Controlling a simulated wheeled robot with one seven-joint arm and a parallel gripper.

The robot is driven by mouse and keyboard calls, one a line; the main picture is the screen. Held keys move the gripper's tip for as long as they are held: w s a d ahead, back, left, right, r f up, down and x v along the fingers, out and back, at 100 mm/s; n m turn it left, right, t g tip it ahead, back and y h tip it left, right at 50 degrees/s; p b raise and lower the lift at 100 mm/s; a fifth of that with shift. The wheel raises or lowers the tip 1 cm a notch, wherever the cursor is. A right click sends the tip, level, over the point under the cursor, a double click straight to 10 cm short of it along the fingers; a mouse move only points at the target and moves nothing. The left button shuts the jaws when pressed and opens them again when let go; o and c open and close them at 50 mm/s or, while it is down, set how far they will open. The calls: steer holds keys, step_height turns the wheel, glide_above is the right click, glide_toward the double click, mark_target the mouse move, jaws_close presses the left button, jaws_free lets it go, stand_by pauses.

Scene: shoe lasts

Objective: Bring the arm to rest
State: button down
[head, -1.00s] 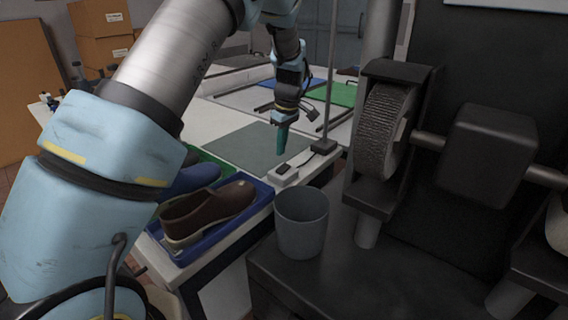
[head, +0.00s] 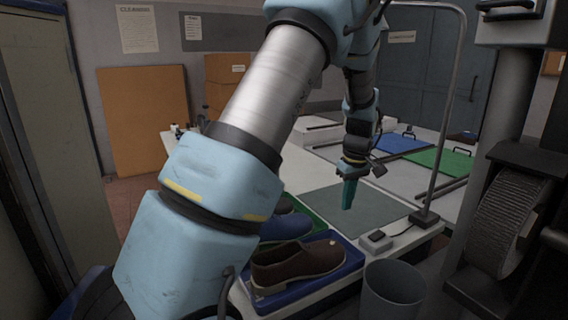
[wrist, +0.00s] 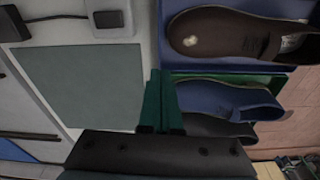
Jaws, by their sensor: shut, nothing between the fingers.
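My gripper (head: 349,194) hangs from my arm above the table, with its fingers pointing down. Its green fingers are together and hold nothing. In the wrist view the gripper (wrist: 161,100) shows shut, over the strip between a grey-green mat (wrist: 80,82) and the trays of shoes. The mat also shows in the head view (head: 322,205), below and around the fingertips.
A brown shoe (head: 298,263) sits in a blue tray (head: 345,271) at the table's near edge, with a blue shoe (head: 285,228) behind it. A grey bin (head: 392,295) and a grinding wheel (head: 507,215) stand at right. A lamp pole (head: 445,120) rises beside the mat.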

steer(key=s+a+r+m, duration=0.1)
steer(key=s+a+m, duration=0.1)
steer(key=s+a, duration=0.3)
steer(key=s+a+r+m, duration=0.1)
steer(key=s+a, duration=0.5)
steer(key=a, duration=0.6)
steer(key=s+a+r+m, duration=0.1)
steer(key=s+a+m, duration=0.1)
steer(key=s+a, duration=0.3)
steer(key=a, duration=0.4)
steer(key=shift+s+a+r+m+h, duration=0.15)
steer(key=shift+a+r+m+h, duration=0.05)
steer(key=shift+a+m+h, duration=0.1)
